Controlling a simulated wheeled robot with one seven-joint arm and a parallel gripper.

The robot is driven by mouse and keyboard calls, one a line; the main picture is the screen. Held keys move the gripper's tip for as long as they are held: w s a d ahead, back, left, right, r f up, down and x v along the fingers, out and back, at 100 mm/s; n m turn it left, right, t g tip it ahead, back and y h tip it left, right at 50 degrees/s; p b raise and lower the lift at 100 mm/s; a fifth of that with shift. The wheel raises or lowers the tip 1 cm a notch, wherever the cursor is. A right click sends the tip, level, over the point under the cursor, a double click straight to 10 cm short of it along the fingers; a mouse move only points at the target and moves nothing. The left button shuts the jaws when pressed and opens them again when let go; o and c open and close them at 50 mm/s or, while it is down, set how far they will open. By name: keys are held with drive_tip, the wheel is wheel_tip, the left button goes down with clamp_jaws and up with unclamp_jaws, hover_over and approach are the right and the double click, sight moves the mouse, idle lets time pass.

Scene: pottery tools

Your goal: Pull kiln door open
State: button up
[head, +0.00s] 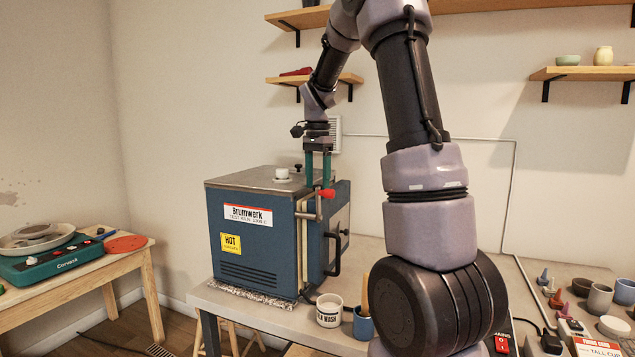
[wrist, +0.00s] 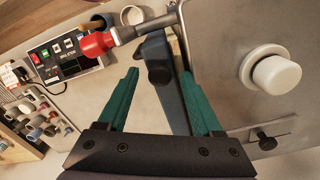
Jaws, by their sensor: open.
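The kiln (head: 262,235) is a blue box with a grey top, on the bench. Its door (head: 338,222) is on the right side, with a black upright handle (head: 335,255). A pale strip shows along the door seam; I cannot tell whether the door is slightly ajar. A latch lever with a red knob (head: 328,193) sticks out near the top; the knob also shows in the wrist view (wrist: 97,44). My gripper (head: 318,181) points down at the door's top edge, fingers apart. In the wrist view, the door's top edge and a dark part lie between the green fingers (wrist: 160,78); contact is unclear.
A white knob (wrist: 277,75) stands on the kiln top. A white mug (head: 329,311) and a blue cup (head: 363,324) stand on the bench by the door. Small pots and a switch box are farther right. A wooden table (head: 95,270) is at left.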

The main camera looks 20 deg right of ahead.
drive_tip(key=shift+f, duration=0.2)
clamp_jaws()
idle(1.4)
